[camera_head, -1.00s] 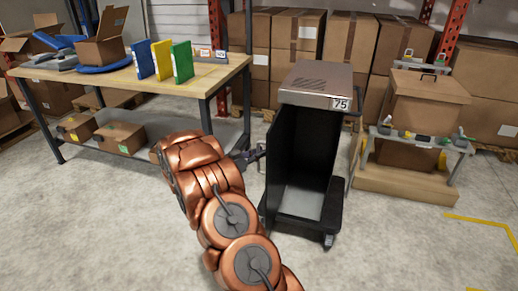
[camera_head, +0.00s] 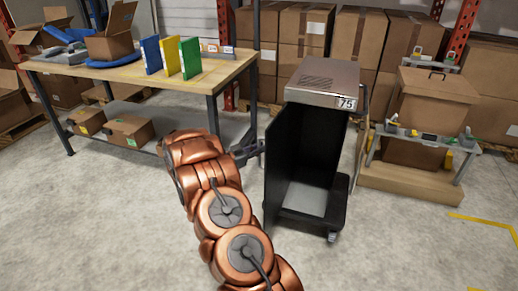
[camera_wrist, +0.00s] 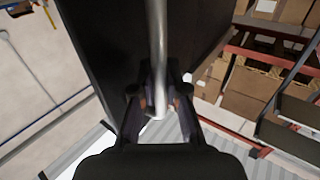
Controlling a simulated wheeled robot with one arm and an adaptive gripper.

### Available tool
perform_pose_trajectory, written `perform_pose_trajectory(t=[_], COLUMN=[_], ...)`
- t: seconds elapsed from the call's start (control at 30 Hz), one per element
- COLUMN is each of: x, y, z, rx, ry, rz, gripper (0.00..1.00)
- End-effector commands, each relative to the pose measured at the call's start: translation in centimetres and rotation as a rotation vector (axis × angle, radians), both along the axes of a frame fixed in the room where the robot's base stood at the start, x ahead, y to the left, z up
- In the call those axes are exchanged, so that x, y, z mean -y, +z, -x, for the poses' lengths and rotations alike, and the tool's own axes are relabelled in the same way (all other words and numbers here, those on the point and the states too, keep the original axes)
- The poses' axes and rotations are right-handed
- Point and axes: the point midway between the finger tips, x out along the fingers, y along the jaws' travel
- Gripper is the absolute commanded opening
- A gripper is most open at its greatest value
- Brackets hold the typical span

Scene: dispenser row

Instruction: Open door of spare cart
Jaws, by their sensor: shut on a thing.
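The cart (camera_head: 320,82) has a grey metal top with a "75" label and a black body. It stands upright on the floor, and its front is open onto a dark, empty-looking interior. Its black door (camera_head: 274,172) stands swung out along the cart's left side. My gripper (camera_head: 257,150) is at the outer face of this door. In the wrist view my gripper (camera_wrist: 158,103) is shut on the metal bar handle (camera_wrist: 157,35), which runs along the black door panel (camera_wrist: 110,50). In the head view the handle is hidden.
A workbench (camera_head: 225,75) with binders and boxes stands at the left, close to my arm. A small shelf (camera_head: 400,178) with a brown box stands right of the cart. Stacked cartons (camera_head: 305,35) fill the back. The floor in front is clear.

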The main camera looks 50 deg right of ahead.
Motion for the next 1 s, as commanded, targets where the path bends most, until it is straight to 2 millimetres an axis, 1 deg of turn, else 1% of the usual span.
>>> perform_pose_trajectory(t=[0.03,0.07,0.2,0.3,0.67,0.83,1.0], x=[0.0,0.0,0.0,0.0,-0.3,-1.7,-4.1], y=[0.2,0.2,0.1,0.1,0.0,0.0,0.0], z=[-0.1,-0.1,0.0,0.0,-0.1,-0.5,-1.2], rx=[0.001,0.001,0.000,0.001,0.000,0.001,0.001], ry=[0.001,0.001,0.000,0.000,0.001,0.001,0.002], rz=[0.004,0.003,0.002,0.001,0.000,0.000,0.001], gripper=[0.00,0.16,0.30,0.39,0.39,0.39,0.39])
